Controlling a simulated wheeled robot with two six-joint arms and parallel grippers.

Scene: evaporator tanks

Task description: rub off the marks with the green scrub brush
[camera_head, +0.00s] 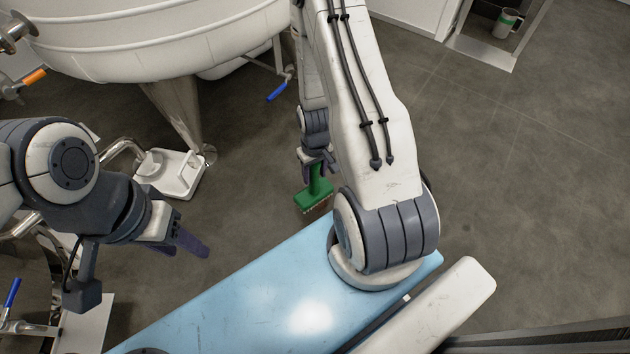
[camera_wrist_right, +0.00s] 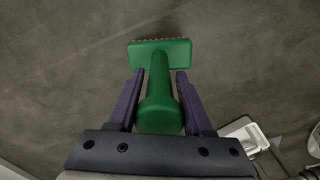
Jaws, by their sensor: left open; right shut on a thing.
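The green scrub brush (camera_head: 314,196) hangs over the grey floor in the head view, bristles downward. My right gripper (camera_head: 318,160) is shut on its handle. In the right wrist view the brush (camera_wrist_right: 160,55) points away from the gripper, and its handle lies between the purple fingers of the right gripper (camera_wrist_right: 157,95). My left gripper (camera_head: 190,240) is at the left of the head view, with its purple fingers empty and open. No marks can be made out clearly on the tank (camera_head: 150,40) or elsewhere in these views.
Pipes and an orange-handled valve (camera_head: 33,77) are at the left. The floor at right is clear.

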